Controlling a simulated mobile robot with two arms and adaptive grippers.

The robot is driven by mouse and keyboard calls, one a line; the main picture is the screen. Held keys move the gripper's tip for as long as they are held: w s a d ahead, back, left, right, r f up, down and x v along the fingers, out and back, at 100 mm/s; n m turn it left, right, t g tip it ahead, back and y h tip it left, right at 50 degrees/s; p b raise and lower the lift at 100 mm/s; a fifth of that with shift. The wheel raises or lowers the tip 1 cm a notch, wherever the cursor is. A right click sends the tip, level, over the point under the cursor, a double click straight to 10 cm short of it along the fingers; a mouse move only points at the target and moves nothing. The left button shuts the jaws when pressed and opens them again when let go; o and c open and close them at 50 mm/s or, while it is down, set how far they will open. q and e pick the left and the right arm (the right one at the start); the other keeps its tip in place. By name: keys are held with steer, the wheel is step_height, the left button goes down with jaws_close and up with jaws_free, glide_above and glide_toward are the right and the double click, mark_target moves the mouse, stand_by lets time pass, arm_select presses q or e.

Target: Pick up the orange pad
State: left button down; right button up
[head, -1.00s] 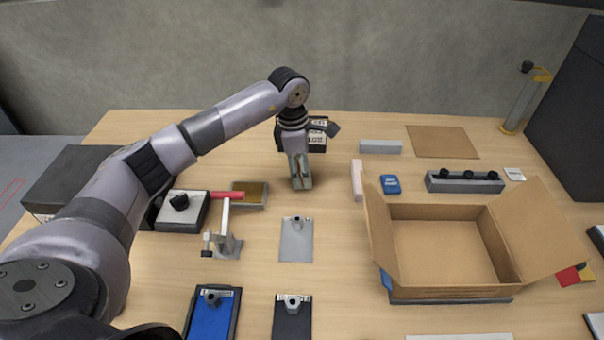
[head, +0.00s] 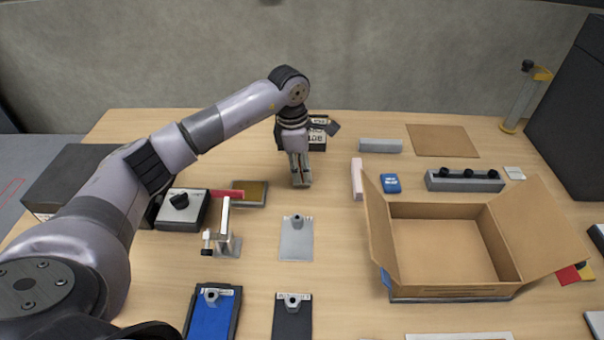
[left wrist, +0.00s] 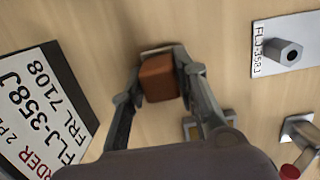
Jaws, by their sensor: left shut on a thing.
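The orange pad (left wrist: 158,80) shows in the left wrist view as a small brownish-orange block between the two fingers. My left gripper (left wrist: 160,66) is shut on it, with one finger on each side. In the head view my left gripper (head: 300,174) points down at the back middle of the table, and its fingers mostly hide the pad. I cannot tell whether the pad touches the table. My right gripper is not in view.
A lettered order board (left wrist: 40,110) stands close by the gripper. A grey plate with a knob (head: 297,240) lies in front. A pink bar (head: 357,178), a blue item (head: 391,184) and an open cardboard box (head: 380,235) are to the right. A red-handled clamp (head: 224,225) stands left.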

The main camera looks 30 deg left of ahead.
arm_select(q)
steer(key=shift+r, duration=0.15)
step_height(320, 180, up, 20)
steer(key=b, duration=0.1)
stand_by(0.4)
steer(key=c, duration=1.8)
jaws_free()
steer(key=c, duration=0.5)
steer(key=shift+o, duration=0.2)
steer(key=shift+f, duration=0.2)
